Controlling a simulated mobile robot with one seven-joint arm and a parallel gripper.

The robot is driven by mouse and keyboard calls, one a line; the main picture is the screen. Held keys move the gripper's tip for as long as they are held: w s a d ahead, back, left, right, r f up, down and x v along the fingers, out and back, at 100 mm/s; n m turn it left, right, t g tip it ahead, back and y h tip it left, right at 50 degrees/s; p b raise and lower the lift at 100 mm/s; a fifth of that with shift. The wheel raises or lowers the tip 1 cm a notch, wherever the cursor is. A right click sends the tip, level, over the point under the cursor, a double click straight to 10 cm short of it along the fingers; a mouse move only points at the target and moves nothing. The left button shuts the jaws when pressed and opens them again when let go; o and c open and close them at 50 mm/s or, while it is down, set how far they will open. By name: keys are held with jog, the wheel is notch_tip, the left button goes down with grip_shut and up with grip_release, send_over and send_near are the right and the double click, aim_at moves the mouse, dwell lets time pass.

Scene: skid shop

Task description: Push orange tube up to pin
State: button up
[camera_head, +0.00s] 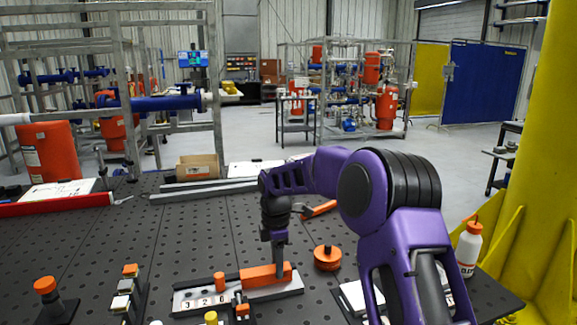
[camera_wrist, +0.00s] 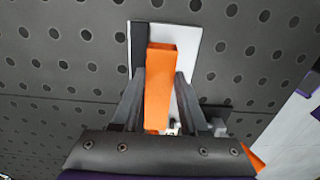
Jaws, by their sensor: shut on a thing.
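The orange tube (camera_head: 262,275) is a long square-sided bar lying along the light grey fixture (camera_head: 289,289), which carries number tiles at its left part. A short upright orange pin (camera_head: 219,282) stands just left of the tube's left end, with a small gap seeming to show between them. My gripper (camera_head: 279,261) reaches down from above onto the tube's right part. In the wrist view my gripper (camera_wrist: 158,92) has a finger on each side of the orange tube (camera_wrist: 159,80), shut on it. The pin is not clear in the wrist view.
An orange round knob (camera_head: 327,258) sits right of the fixture. Small orange-topped blocks (camera_head: 242,306) stand in front, and an orange-capped post (camera_head: 46,287) at the left. A white bottle (camera_head: 467,250) stands at the right. The perforated tabletop behind the fixture is mostly clear.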

aim_at(262, 270)
jog(key=shift+a, duration=0.15)
jog(key=shift+s+a, duration=0.25)
jog(key=shift+a, duration=0.6)
jog(key=shift+s+a+r+p, duration=0.1)
jog(key=shift+a+p, duration=0.25)
jog(key=shift+a, duration=0.05)
jog(key=shift+s+a, duration=0.1)
jog(key=shift+a, duration=0.3)
jog(key=o, duration=1.2)
jog(key=shift+o, duration=0.4)
jog(key=shift+o, duration=0.8)
